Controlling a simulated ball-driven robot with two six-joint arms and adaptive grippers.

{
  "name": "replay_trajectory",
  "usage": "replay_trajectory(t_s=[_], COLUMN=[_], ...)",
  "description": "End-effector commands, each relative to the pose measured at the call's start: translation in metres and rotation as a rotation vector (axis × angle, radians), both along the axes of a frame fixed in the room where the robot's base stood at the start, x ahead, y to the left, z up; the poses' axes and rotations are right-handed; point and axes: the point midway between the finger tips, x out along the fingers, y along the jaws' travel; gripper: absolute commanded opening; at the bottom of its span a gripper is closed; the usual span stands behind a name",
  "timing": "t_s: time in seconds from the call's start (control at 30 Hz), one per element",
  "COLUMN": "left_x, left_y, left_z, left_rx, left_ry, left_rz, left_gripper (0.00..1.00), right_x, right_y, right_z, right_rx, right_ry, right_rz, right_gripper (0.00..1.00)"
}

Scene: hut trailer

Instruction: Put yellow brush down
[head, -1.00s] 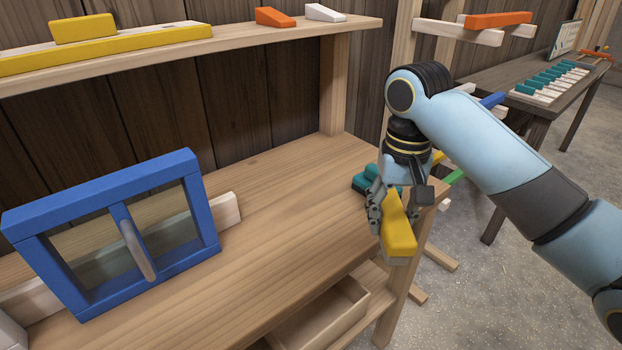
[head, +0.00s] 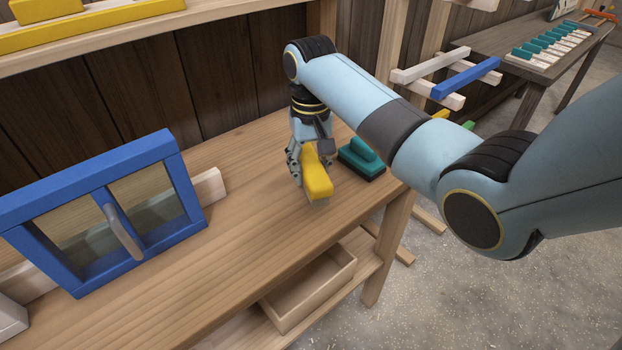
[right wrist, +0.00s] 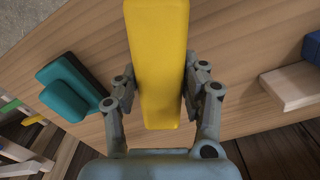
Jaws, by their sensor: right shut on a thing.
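The yellow brush (head: 317,177) is in my right gripper (head: 308,172), over the right part of the wooden workbench (head: 250,215). The gripper is shut on it. In the right wrist view the yellow brush (right wrist: 157,60) lies between the two fingers, with the bench top behind it. Its lower side shows as a thin pale edge in the head view. It is at or just above the bench top; I cannot tell whether it touches. My left gripper is not in view.
A teal brush (head: 362,158) stands on the bench just right of my right gripper. A blue-framed window (head: 100,215) stands at the left against a pale wooden block (head: 208,188). An open drawer (head: 310,288) is below. The bench between window and gripper is clear.

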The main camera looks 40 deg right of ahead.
Motion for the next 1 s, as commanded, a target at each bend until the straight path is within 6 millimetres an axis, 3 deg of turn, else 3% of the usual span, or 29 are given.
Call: replay_trajectory(t_s=[0.23, 0.63, 0.67, 0.8, 1.0], left_x=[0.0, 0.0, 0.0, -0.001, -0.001], left_y=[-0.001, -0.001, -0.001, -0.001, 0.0], left_z=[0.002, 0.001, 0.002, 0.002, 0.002], left_rx=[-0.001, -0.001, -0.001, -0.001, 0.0], left_ry=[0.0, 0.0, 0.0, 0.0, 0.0], left_rz=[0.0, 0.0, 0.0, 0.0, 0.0], left_gripper=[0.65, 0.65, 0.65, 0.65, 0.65], right_x=[-0.001, -0.001, -0.001, -0.001, -0.001], right_y=[0.0, 0.0, 0.0, 0.0, 0.0], right_z=[-0.034, -0.041, -0.041, -0.04, -0.04], right_rx=[0.001, 0.0, 0.0, 0.0, 0.0], right_ry=[0.002, 0.001, 0.001, 0.001, 0.001], right_rz=[-0.001, -0.001, -0.001, -0.001, -0.001], right_gripper=[0.06, 0.06, 0.47, 0.65, 0.67])
